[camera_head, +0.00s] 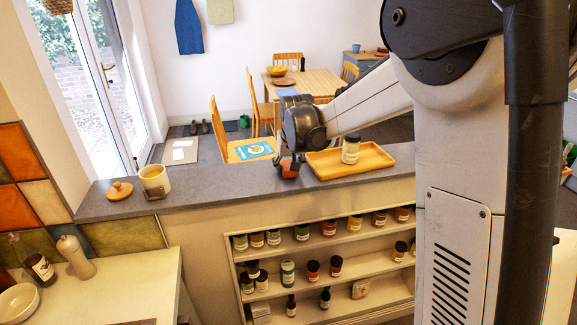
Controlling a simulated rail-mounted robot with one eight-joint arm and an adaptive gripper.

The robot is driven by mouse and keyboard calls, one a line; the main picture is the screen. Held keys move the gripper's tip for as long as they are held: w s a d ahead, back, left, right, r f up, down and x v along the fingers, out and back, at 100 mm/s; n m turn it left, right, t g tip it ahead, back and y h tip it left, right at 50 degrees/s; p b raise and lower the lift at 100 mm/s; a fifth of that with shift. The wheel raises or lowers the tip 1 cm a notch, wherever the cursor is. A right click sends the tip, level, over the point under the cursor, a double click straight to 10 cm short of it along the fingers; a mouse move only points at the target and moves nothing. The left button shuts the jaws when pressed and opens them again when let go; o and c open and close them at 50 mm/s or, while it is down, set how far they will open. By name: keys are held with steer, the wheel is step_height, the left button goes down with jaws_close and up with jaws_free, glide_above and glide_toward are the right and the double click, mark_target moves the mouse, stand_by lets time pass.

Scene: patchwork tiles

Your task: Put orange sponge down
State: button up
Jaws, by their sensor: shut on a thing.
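My gripper (286,173) is shut on the orange sponge (288,167), of which only a small orange patch shows between the dark fingers. It is at the grey counter ledge (225,187), just left of the wooden tray. I cannot tell whether the sponge touches the ledge or hangs slightly above it. My arm comes in from the right and hides part of the scene behind it.
A wooden tray (372,165) with a labelled jar (350,149) stands right of my gripper. A cream pot (155,178) and a wooden lid (120,190) sit at the ledge's left. The ledge between pot and gripper is clear. Shelves below hold several jars.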

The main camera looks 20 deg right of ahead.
steer(key=shift+f, duration=0.15)
steer(key=o, duration=1.2)
steer(key=shift+r, duration=0.3)
steer(key=v, duration=1.2)
steer(key=s+r+t, duration=0.1)
steer(key=s+r, duration=0.1)
steer(key=s, duration=1.4)
steer(key=s+f, duration=0.3)
steer(key=s, duration=0.5)
steer(key=s+f+t, duration=0.1)
steer(key=s+f, duration=0.2)
steer(key=s, duration=0.5)
steer(key=shift+t+b, duration=0.3)
steer(key=shift+b, duration=0.1)
